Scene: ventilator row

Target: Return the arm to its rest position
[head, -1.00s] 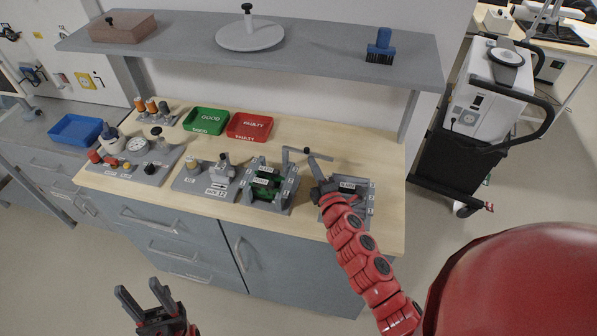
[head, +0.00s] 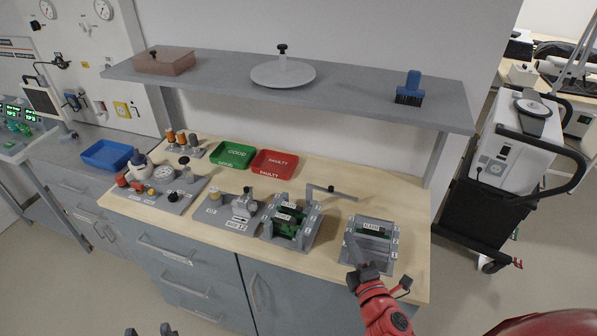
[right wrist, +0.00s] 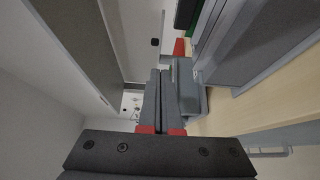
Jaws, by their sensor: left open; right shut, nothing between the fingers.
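My right gripper (head: 359,258) is shut and empty, at the front of the grey labelled fixture (head: 391,250) at the right end of the bench. I cannot tell from the head view whether it touches the fixture. In the right wrist view its closed fingers (right wrist: 159,100) point along beside a grey block. My red right arm (head: 387,312) comes up from the bottom edge. My left gripper (head: 149,331) is open at the bottom edge, in front of the cabinets and away from the bench; only its fingertips show.
The wooden bench (head: 330,270) holds a fixture with green parts (head: 290,226), a green tray (head: 233,155), a red tray (head: 275,163) and a gauge station (head: 163,173). A grey shelf (head: 215,75) overhangs the back. A wheeled cart (head: 505,155) stands at right.

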